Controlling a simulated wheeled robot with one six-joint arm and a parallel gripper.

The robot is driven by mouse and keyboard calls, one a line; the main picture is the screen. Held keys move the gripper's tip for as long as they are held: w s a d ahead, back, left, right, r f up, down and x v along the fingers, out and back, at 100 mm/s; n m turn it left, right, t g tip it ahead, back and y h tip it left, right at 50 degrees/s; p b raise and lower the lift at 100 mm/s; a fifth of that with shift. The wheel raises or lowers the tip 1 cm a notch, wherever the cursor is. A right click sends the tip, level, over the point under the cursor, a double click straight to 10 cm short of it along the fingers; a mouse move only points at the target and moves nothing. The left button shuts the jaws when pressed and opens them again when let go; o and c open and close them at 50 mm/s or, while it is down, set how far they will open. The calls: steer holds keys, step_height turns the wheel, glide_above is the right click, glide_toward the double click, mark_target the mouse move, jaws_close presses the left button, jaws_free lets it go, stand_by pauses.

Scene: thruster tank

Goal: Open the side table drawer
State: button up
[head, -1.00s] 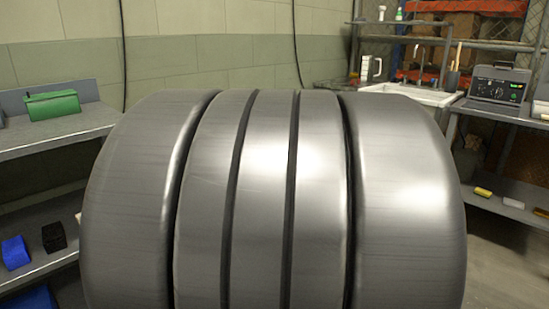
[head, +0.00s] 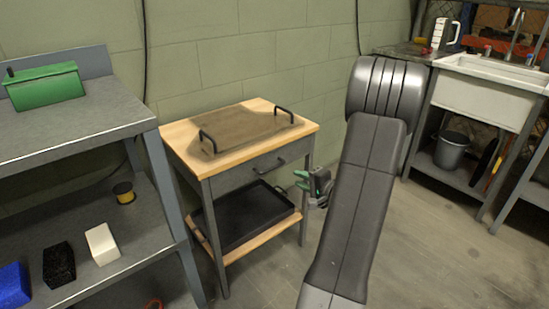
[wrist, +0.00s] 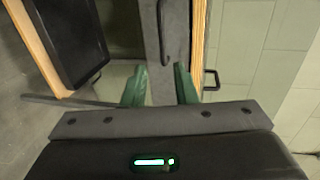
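The side table (head: 177,132) has a light wooden top and grey legs. Its grey drawer front (head: 232,181) lies under the top and looks closed, with a black bar handle (head: 268,167). The handle looks apart from the fingers.
A brown tray (head: 238,128) with two black handles lies on the table. A black tray (head: 235,222) sits on its lower shelf. A metal bench (head: 85,122) stands close on the left, a sink (head: 488,90) on the right. Open floor lies in front.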

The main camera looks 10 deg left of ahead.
mark_target(276, 167)
steer(key=x, duration=0.4)
steer(key=b+x, duration=0.1)
steer(key=x, duration=0.9)
steer(key=shift+w+d+r+b, duration=0.15)
steer(key=shift+w+r+b, duration=0.1)
steer(key=shift+r+b, duration=0.05)
steer(key=shift+c, duration=0.3)
jaws_close()
